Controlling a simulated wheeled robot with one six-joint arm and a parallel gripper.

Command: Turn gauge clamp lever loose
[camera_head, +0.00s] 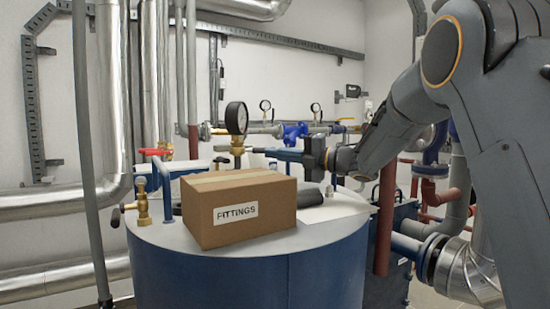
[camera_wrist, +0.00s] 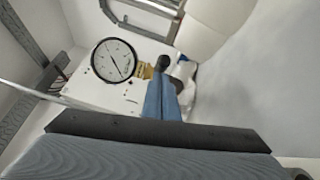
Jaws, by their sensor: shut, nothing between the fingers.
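The pressure gauge (camera_head: 236,118) has a white dial and black rim and stands on a brass fitting behind the cardboard box. In the wrist view the gauge (camera_wrist: 113,60) is left of my fingers, with its brass fitting (camera_wrist: 145,71) near their tips. A dark rounded piece (camera_wrist: 167,62), perhaps the clamp lever, shows at the fingertips; I cannot tell whether they touch it. My gripper (camera_head: 250,151) reaches in from the right, its blue fingers level and shut, holding nothing. The wrist view shows the shut fingers (camera_wrist: 161,96). The box hides what lies below the gauge fitting.
The cardboard box (camera_head: 240,208) marked FITTINGS stands on the blue drum (camera_head: 250,271), in front of the gauge. A brass valve (camera_head: 142,203) and a red handle (camera_head: 155,152) are at left. Pipes with a blue valve (camera_head: 293,132) run behind. Grey pipes flank the drum.

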